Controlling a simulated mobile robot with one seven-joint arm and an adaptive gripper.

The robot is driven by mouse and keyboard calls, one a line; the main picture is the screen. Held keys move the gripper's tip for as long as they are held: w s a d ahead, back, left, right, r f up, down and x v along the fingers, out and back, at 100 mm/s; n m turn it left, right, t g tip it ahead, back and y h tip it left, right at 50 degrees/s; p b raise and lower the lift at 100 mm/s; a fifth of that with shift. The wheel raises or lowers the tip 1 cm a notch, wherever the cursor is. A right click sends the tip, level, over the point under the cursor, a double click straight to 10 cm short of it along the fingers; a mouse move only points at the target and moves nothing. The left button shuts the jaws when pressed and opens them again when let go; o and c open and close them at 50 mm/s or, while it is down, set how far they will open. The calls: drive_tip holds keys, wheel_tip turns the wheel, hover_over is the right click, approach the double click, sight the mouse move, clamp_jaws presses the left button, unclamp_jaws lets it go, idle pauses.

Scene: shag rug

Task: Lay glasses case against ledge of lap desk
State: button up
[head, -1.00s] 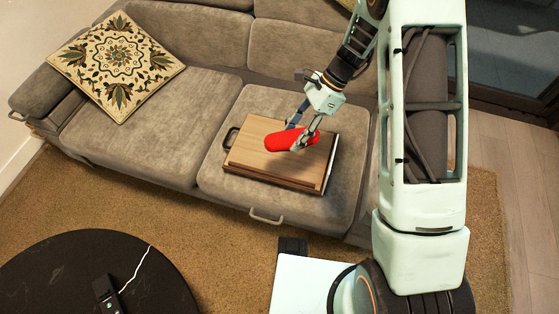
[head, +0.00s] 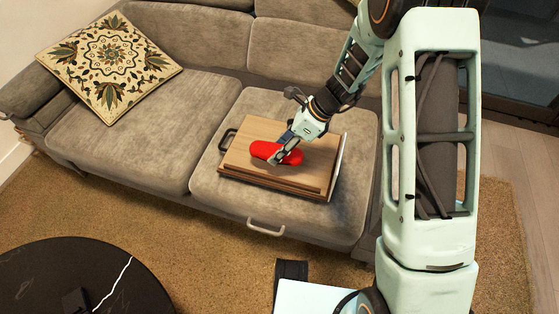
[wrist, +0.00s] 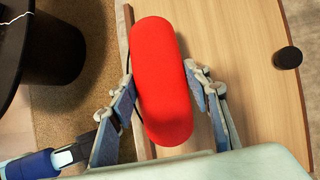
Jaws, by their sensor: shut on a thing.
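The red, rounded glasses case (head: 262,149) is in my gripper (head: 281,158), over the wooden lap desk (head: 245,178). In the wrist view the case (wrist: 162,50) lies lengthwise between the two blue-padded fingers of my gripper (wrist: 161,82), which are shut on its sides. The lap desk's pale top (wrist: 245,60) is to the right of the case there, and the desk's front edge strip (wrist: 126,38) runs along its left. Whether the case touches the desk or its ledge cannot be told. The case hides part of that front edge.
The lap desk lies on the right seat of a grey sofa (head: 135,125), with a black handle (head: 226,140) at its left. A patterned cushion (head: 108,70) is at the far left. A round black table (head: 60,275) stands at the lower left. A black round piece (wrist: 287,57) is on the desk.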

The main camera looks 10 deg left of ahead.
drive_tip(key=shift+f+b, duration=0.75)
drive_tip(key=shift+f, duration=1.4)
drive_tip(key=shift+f, duration=0.1)
drive_tip(key=o, duration=1.3)
drive_tip(key=shift+d+r, duration=0.1)
drive_tip(key=shift+r, duration=0.2)
drive_tip(key=p+v, duration=0.4)
drive_tip(key=v, duration=0.6)
drive_tip(key=shift+w+d+r, duration=0.1)
drive_tip(key=shift+r, duration=0.2)
drive_tip(key=shift+d+r, duration=0.35)
